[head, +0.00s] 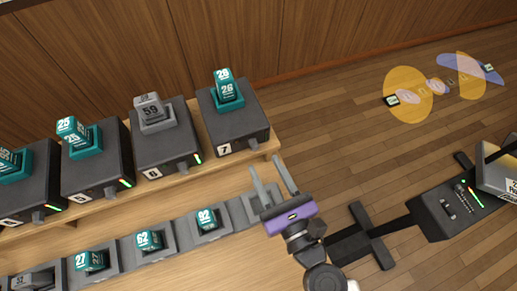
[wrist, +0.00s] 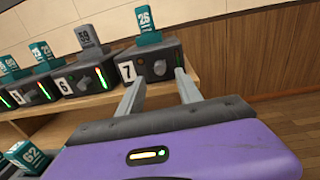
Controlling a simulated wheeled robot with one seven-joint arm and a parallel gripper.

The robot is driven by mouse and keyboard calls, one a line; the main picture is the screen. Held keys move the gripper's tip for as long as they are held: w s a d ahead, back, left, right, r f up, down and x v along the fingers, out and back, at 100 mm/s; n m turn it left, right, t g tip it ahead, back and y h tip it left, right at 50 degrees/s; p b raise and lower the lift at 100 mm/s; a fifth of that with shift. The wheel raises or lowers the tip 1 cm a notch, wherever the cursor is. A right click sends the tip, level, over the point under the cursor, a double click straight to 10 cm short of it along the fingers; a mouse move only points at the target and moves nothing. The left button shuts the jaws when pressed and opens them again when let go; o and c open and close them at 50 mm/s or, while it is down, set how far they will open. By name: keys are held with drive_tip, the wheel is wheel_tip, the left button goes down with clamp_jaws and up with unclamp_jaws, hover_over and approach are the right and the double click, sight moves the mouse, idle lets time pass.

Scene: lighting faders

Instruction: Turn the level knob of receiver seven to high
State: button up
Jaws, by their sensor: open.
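Receiver seven (head: 238,128) is a dark box with a white 7 label at the right end of the wooden shelf. A teal block marked 26 (head: 227,86) stands in its top. In the wrist view, the front of receiver seven (wrist: 172,58) shows the 7 label at left and a small dark level knob (wrist: 159,67) right of it. The knob's exact setting is too small to read. My gripper (head: 265,163) is open and empty, in front of and below receiver seven. In the wrist view its fingers (wrist: 160,80) point toward the knob, apart from it.
Receiver six (head: 168,148), with a grey block marked 59, stands left of receiver seven, its light strip green. Receiver five (head: 95,170) is farther left. A lower row of holders with teal blocks (head: 208,220) runs below the shelf.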

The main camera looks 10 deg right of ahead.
sight(256, 149)
drive_tip(key=shift+p+x, duration=0.7)
drive_tip(key=shift+x, duration=1.75)
drive_tip(key=shift+s, duration=0.1)
clamp_jaws()
